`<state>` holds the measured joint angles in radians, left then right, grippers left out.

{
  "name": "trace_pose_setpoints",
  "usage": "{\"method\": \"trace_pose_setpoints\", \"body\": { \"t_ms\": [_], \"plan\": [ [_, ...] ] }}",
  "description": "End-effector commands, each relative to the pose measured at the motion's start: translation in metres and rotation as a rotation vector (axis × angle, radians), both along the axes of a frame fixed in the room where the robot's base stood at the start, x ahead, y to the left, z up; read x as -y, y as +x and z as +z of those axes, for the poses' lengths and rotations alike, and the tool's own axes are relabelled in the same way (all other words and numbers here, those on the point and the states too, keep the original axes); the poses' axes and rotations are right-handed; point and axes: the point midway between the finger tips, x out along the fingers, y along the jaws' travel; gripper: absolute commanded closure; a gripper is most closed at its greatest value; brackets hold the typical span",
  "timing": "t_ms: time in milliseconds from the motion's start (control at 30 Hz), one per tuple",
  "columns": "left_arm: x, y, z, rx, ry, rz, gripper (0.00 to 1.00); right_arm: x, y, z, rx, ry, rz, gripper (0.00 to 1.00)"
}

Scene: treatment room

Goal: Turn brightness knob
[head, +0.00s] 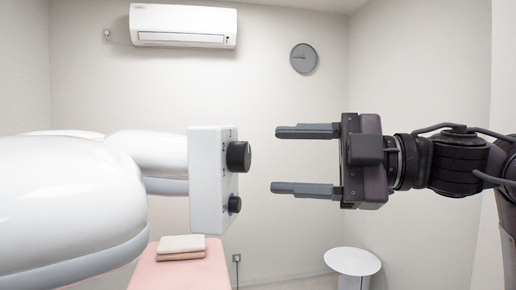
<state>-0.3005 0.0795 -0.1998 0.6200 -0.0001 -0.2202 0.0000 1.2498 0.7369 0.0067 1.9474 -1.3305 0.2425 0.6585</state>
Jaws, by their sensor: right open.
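A white control box (208,180) stands near the middle of the head view, at the end of a large white rounded machine (65,205). Two black knobs stick out of its right side: a larger upper knob (238,156) and a smaller lower knob (235,204). Any labels on the box are too small to read, so I cannot tell which knob is for brightness. My right gripper (275,160) is open and empty, its two fingers pointing left toward the knobs. A gap separates the fingertips from both knobs. My left gripper is not in view.
A pink bed (190,270) with folded towels (181,247) lies below the box. A round white table (352,262) stands at the lower right. An air conditioner (183,26) and a clock (304,58) hang on the back wall. The space between gripper and box is clear.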

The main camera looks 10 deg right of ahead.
Motion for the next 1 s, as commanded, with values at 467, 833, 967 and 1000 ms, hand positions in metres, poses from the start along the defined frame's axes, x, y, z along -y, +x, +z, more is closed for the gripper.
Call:
{"method": "trace_pose_setpoints", "body": {
  "t_ms": [467, 833, 967, 1000],
  "plan": [
    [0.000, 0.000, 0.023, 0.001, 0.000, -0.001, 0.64, -0.043, 0.021, 0.001, 0.001, 0.001, 0.000, 0.41],
    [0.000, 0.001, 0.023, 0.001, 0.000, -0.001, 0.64, -0.042, 0.021, 0.000, 0.000, 0.002, 0.000, 0.66],
    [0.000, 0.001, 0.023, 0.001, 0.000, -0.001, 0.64, -0.042, 0.021, 0.000, 0.000, 0.002, 0.000, 0.83],
    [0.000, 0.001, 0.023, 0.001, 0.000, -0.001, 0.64, -0.042, 0.021, 0.000, 0.000, 0.002, 0.000, 0.86]
  ]
}}
